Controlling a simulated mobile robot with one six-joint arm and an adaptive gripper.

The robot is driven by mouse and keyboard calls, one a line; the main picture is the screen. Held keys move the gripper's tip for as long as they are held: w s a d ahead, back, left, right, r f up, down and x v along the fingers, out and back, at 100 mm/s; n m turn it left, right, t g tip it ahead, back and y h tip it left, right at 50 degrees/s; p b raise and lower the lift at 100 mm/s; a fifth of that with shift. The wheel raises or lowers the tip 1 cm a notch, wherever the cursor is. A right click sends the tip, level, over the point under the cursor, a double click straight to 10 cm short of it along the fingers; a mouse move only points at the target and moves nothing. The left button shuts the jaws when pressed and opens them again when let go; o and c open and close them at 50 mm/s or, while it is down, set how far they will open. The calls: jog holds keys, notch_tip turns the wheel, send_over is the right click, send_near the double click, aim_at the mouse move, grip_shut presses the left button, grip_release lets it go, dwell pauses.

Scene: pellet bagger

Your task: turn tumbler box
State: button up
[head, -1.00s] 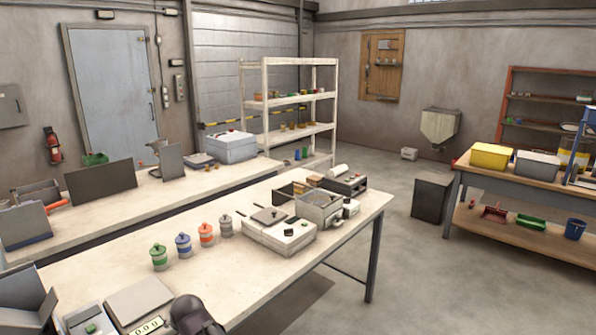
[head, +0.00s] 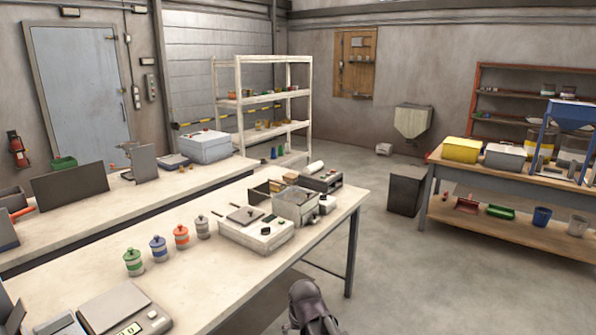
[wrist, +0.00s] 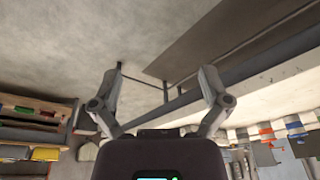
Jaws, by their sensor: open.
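No object in view is plainly marked as the tumbler box. A grey open-topped box (head: 295,207) stands near the right end of the near bench (head: 190,255), behind a white machine (head: 255,233) with a lid and dark knobs; I cannot tell if it is the tumbler box. My gripper (wrist: 160,88) is open and empty in the wrist view, its two fingers spread over the floor and apart from any object. In the head view only a dark part of my arm shows at the bottom, right of the near bench.
Green (head: 133,262), blue (head: 159,248), orange (head: 181,236) and grey (head: 203,227) lidded jars stand in a row on the bench. A wooden bench (head: 520,172) with a yellow box (head: 462,150) is at right. Clear floor (head: 400,270) lies between the benches.

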jog(key=s+d+g, duration=0.1)
jog(key=s+d, duration=0.3)
jog(key=d, duration=0.4)
jog(key=s+d+m+g, duration=0.1)
jog(key=s+d, duration=0.3)
jog(key=d, duration=0.5)
jog(key=shift+f+g+h, duration=0.3)
jog(key=shift+g, duration=0.1)
jog(key=shift+d, duration=0.1)
jog(key=c, duration=0.6)
jog(key=shift+o, duration=0.2)
